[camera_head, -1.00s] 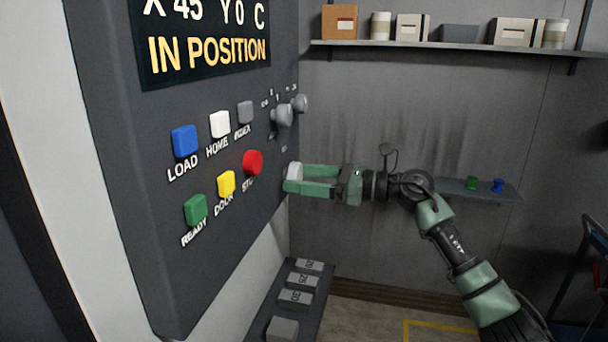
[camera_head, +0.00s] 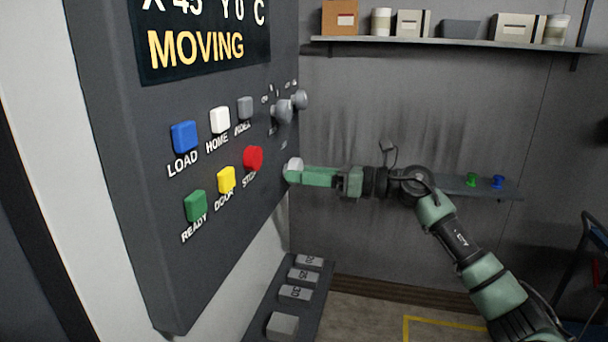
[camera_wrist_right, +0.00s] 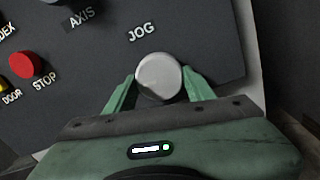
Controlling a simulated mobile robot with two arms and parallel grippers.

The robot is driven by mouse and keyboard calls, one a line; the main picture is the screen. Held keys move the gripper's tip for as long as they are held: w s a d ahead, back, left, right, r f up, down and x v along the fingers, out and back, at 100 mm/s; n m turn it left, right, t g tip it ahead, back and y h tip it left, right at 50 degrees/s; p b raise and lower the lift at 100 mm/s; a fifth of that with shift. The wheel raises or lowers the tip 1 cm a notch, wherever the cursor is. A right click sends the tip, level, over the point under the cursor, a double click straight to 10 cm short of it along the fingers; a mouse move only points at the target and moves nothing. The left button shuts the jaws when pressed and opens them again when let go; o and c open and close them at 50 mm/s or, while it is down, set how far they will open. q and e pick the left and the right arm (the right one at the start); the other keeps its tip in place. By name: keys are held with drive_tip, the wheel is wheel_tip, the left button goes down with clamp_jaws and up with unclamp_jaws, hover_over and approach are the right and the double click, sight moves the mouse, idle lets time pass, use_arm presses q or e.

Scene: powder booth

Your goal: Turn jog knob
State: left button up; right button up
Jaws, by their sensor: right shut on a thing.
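The jog knob (camera_head: 293,167) is a pale grey round knob at the lower right of the dark control panel (camera_head: 215,200). In the right wrist view the knob (camera_wrist_right: 158,76) sits just below the JOG label, between my green fingers. My right gripper (camera_head: 292,176) is shut on the knob, its fingers on either side of it. The display (camera_head: 200,45) above the buttons reads MOVING in yellow. My left gripper is not in view.
The red STOP button (camera_head: 253,158) and several other coloured buttons are left of the knob. Grey knobs (camera_head: 283,111) stand out above it. A wall shelf (camera_head: 440,44) holds boxes and cups; a lower shelf (camera_head: 450,186) is behind my right arm.

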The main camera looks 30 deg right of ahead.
drive_tip(key=shift+r+m+p, duration=0.2)
drive_tip(key=shift+m+p, duration=2.05)
drive_tip(key=shift+m, duration=2.05)
drive_tip(key=shift+r+m+p, duration=0.15)
drive_tip(key=shift+m+p, duration=2.05)
drive_tip(key=shift+m, duration=2.1)
drive_tip(key=o, duration=1.4)
drive_tip(key=shift+f, duration=0.1)
drive_tip(key=shift+c, duration=0.2)
drive_tip(key=shift+s+f, duration=0.1)
drive_tip(key=shift+s, duration=0.05)
